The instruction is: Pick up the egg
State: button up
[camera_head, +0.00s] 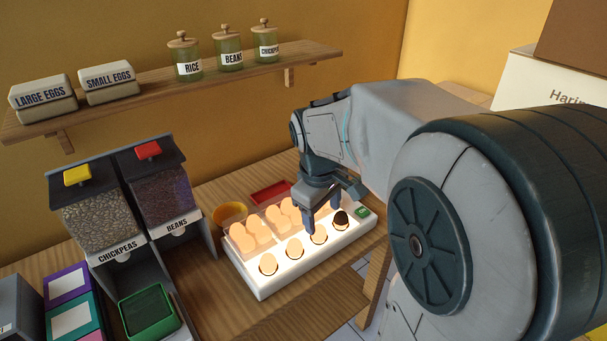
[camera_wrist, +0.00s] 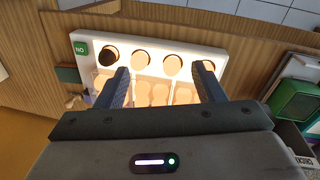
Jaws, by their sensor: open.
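A white lit box (camera_head: 262,290) stands on the wooden bench, with a front row of round holes holding eggs. Most of these glow orange, such as the leftmost egg (camera_head: 268,264); the rightmost egg (camera_head: 341,220) looks dark. In the wrist view the dark egg (camera_wrist: 109,56) is at the left of the row, beside bright eggs (camera_wrist: 172,65). More eggs (camera_head: 250,236) sit in clear holders along the back. My gripper (camera_head: 328,212) is above the right part of the box. Its two fingers (camera_wrist: 164,84) are apart with nothing held, and the right one partly covers the end egg in the wrist view.
A green label (camera_head: 362,211) is at the box's right end. A red tray (camera_head: 271,192) and an orange bowl (camera_head: 229,214) are behind it. Chickpea (camera_head: 97,215) and bean (camera_head: 163,191) dispensers stand left, with a green bin (camera_head: 149,312) below. A shelf (camera_head: 200,77) runs along the wall.

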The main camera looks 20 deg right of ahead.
jog(key=w+d+n+g+p, duration=0.1)
jog(key=w+d+n+p, duration=0.1)
jog(key=w+d+n, duration=0.45)
jog(key=n+y+p, duration=0.2)
send_near(342, 215)
jog(key=shift+n+g, duration=0.25)
jog(key=shift+g, duration=0.05)
jog(key=f, duration=0.2)
jog(key=w+f, duration=0.1)
jog(key=f, duration=0.2)
jog(key=shift+w+f, duration=0.1)
jog(key=shift+f, duration=0.15)
jog(key=shift+s+a+f+p, duration=0.15)
jog(key=shift+f+p, duration=0.9)
jog(key=shift+f, duration=1.6)
jog(key=c, duration=0.7)
